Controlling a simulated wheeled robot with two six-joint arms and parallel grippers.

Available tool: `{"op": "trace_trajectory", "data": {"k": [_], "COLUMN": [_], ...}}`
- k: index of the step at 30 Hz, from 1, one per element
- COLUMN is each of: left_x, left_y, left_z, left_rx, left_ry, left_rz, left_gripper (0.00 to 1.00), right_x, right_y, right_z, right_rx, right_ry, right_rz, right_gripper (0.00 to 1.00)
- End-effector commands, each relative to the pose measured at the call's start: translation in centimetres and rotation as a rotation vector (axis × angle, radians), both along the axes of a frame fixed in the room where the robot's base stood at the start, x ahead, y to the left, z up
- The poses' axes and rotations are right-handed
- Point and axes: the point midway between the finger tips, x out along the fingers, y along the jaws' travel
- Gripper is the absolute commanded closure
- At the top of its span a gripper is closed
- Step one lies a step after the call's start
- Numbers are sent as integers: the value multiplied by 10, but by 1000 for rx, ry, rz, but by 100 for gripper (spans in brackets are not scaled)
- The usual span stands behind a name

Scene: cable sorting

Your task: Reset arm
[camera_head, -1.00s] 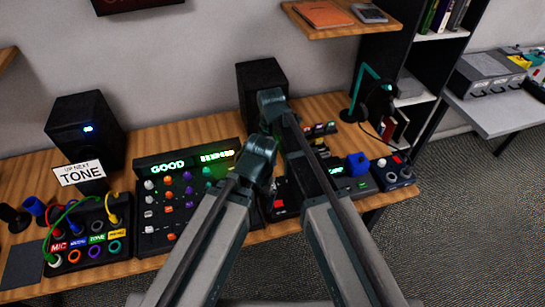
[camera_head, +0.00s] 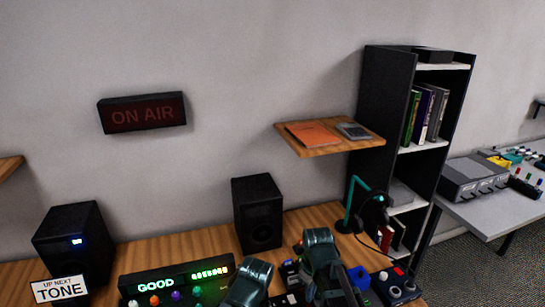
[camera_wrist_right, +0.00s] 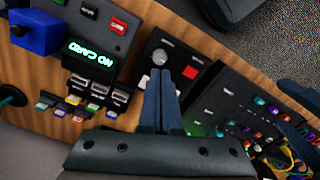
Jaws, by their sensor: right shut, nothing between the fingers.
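My right arm's end (camera_head: 322,250) rises at the bottom of the head view, above the desk. In the right wrist view my right gripper (camera_wrist_right: 160,90) has its two fingers together with nothing between them, over a dark panel with a red button (camera_wrist_right: 190,71). My left arm's end (camera_head: 250,283) shows left of the right one in the head view, its fingers hidden or out of frame. Dark slender shapes at the right edge of the wrist view may be left fingers, but I cannot tell.
The desk (camera_head: 205,243) holds two black speakers, the left one (camera_head: 74,243) and the middle one (camera_head: 257,212). The mixer (camera_head: 140,284) reads GOOD. A TONE sign (camera_head: 60,290) stands at left. A wooden shelf (camera_head: 333,152) juts from the wall. A blue block (camera_wrist_right: 36,32) is beside the NO CARD device (camera_wrist_right: 92,56).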

Motion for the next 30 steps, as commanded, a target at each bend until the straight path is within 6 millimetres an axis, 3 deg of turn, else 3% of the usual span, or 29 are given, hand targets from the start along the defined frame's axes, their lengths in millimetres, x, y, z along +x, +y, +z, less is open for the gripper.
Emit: {"op": "trace_trajectory", "data": {"k": [3,15,30], "left_x": [0,0,0], "left_y": [0,0,0], "left_z": [0,0,0], "left_rx": [0,0,0], "left_ry": [0,0,0], "left_rz": [0,0,0], "left_gripper": [6,6,6], "right_x": [-17,-50,-88], "right_y": [-20,-61,25], "right_z": [0,0,1], "right_rx": [5,28,-71], "right_ry": [-16,-57,-1], "right_rz": [-204,-717,-470], "right_gripper": [100,100,100]}}
